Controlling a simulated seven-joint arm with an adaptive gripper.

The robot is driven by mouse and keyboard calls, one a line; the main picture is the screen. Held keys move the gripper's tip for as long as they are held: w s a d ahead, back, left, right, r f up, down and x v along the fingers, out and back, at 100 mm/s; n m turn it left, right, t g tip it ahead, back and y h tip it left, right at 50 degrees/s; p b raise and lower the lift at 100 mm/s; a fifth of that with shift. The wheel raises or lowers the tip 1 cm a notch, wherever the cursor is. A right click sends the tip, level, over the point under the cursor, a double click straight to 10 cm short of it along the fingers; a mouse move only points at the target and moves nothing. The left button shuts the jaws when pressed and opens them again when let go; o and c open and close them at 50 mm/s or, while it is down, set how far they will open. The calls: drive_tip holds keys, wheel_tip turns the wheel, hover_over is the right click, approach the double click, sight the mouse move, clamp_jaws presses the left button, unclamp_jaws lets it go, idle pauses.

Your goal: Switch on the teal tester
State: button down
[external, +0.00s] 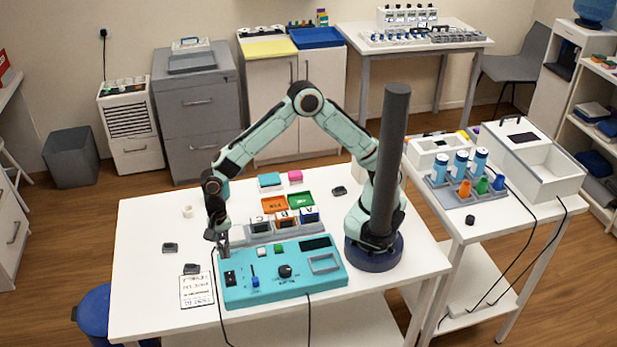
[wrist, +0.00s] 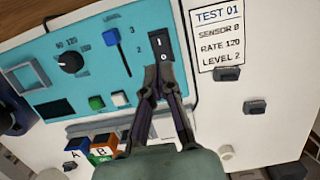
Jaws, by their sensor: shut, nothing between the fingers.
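The teal tester (external: 300,290) lies at the front of the white table. It also shows in the wrist view (wrist: 60,105), with a black knob (wrist: 70,62), a blue slider (wrist: 111,38), a green button (wrist: 96,102) and a white button (wrist: 118,100). Its black rocker switch (wrist: 159,44), marked with a stroke and a 0, is near the panel's edge. My gripper (wrist: 164,62) is shut and empty. Its fingertips are at the 0 end of the switch in the wrist view; I cannot tell if they touch. In the external view my gripper (external: 221,240) is over the tester's left end.
Small dark blocks (wrist: 228,74) lie nearby. The table's left part is mostly clear.

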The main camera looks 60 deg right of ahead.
sight(229, 276)
drive_tip(key=f, duration=0.7)
drive_tip(key=shift+s+a+f, duration=0.3)
drive_tip(key=shift+s+a, duration=0.1)
drive_tip(key=shift+s+a+f+h, duration=0.1)
drive_tip(key=shift+s+f+h, duration=0.05)
drive_tip(key=shift+f+h, duration=0.15)
drive_tip(key=shift+w+d+r, duration=0.3)
drive_tip(key=shift+w+d, duration=0.3)
drive_tip(key=shift+w, duration=0.05)
